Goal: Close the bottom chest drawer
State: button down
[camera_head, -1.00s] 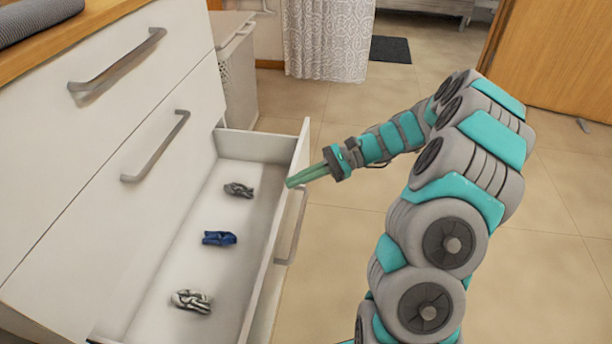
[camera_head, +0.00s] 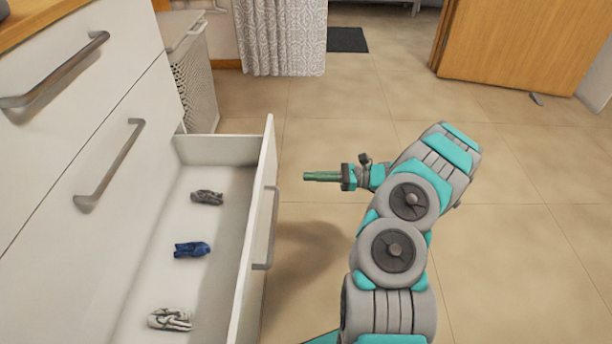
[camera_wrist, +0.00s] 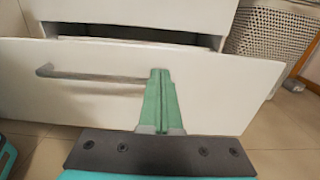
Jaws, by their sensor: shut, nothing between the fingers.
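The bottom chest drawer (camera_head: 254,230) is pulled out from the white chest (camera_head: 70,200). Its inside shows three small folded items: a grey one (camera_head: 207,197), a blue one (camera_head: 192,249) and a pale patterned one (camera_head: 170,319). The drawer's bar handle (camera_head: 268,230) is on its outer front. My gripper (camera_head: 306,176) is shut and empty, to the right of the drawer front and apart from it in the head view. In the wrist view, my gripper (camera_wrist: 160,72) points at the drawer front (camera_wrist: 220,85), right of the handle (camera_wrist: 85,75); a dark gap shows above the front.
Two upper drawers with handles (camera_head: 110,165) are shut. A pale laundry basket (camera_head: 192,75) stands beyond the chest. A patterned curtain (camera_head: 283,35), a dark mat (camera_head: 347,39) and a wooden door (camera_head: 520,45) are farther back. The tiled floor (camera_head: 530,190) at right is clear.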

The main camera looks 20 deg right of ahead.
aim_at(262, 176)
jog(key=x, duration=1.1)
jog(key=shift+w+a+b, duration=0.1)
jog(key=shift+a+b, duration=0.25)
jog(key=shift+a, duration=0.05)
jog(key=b+x, duration=0.5)
jog(key=x, duration=2.3)
jog(key=shift+a+b, duration=0.3)
jog(key=shift+a, duration=0.1)
